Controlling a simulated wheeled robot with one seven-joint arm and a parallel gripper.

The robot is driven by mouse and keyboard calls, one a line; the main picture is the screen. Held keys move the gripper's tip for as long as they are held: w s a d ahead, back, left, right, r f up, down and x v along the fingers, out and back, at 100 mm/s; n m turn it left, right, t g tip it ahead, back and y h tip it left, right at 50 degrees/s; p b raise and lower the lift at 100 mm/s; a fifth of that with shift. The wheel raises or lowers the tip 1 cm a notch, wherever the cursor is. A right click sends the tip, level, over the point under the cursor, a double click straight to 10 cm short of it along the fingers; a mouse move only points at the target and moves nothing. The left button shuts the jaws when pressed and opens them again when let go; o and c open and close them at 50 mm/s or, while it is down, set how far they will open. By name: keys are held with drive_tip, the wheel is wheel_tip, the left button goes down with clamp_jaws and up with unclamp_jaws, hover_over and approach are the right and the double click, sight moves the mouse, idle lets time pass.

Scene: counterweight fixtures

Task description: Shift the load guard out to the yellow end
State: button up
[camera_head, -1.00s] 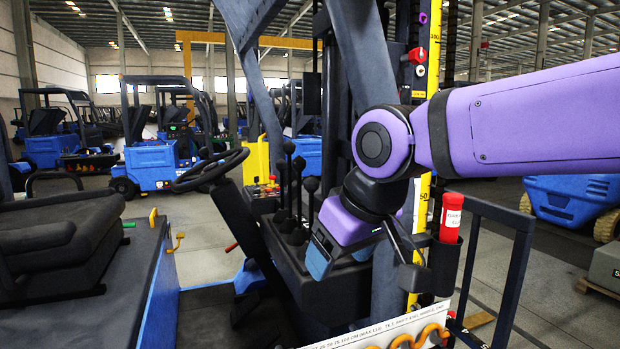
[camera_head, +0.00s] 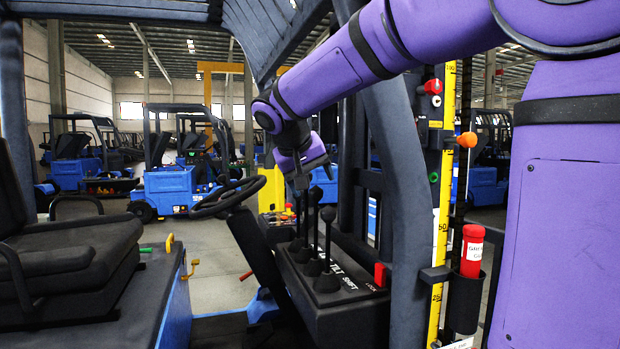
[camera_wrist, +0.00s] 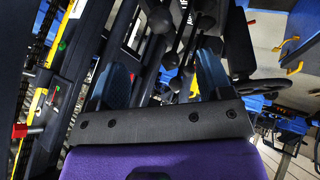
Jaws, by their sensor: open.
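My gripper (camera_head: 303,182) hangs above and behind the levers in the head view, pointing down, open and empty. In the wrist view its two blue fingers stand apart (camera_wrist: 163,78), with black lever knobs (camera_wrist: 162,22) beyond them. Several black levers (camera_head: 328,215) stand on a dark console (camera_head: 345,310), whose front lettering includes "TILT" and "SHIFT". I see no contact between the fingers and a lever for certain. I cannot pick out the load guard or its yellow end for sure in either view.
A steering wheel (camera_head: 228,197) and seat (camera_head: 70,255) are at the left. A red block (camera_head: 380,275) sits at the console's right, by the "LOCK" lettering. A yellow scale (camera_head: 443,210), an orange knob (camera_head: 467,140) and a red-capped tube (camera_head: 472,250) stand at the right, near my arm.

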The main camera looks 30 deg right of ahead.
sight(325, 209)
drive_tip(key=x, duration=0.8)
drive_tip(key=w+x, duration=0.1)
drive_tip(key=x, duration=0.3)
drive_tip(key=shift+d+r, duration=0.25)
drive_tip(key=shift+r, duration=0.05)
drive_tip(key=shift+c, duration=0.4)
drive_tip(key=c, duration=0.7)
drive_tip(key=shift+a, duration=0.1)
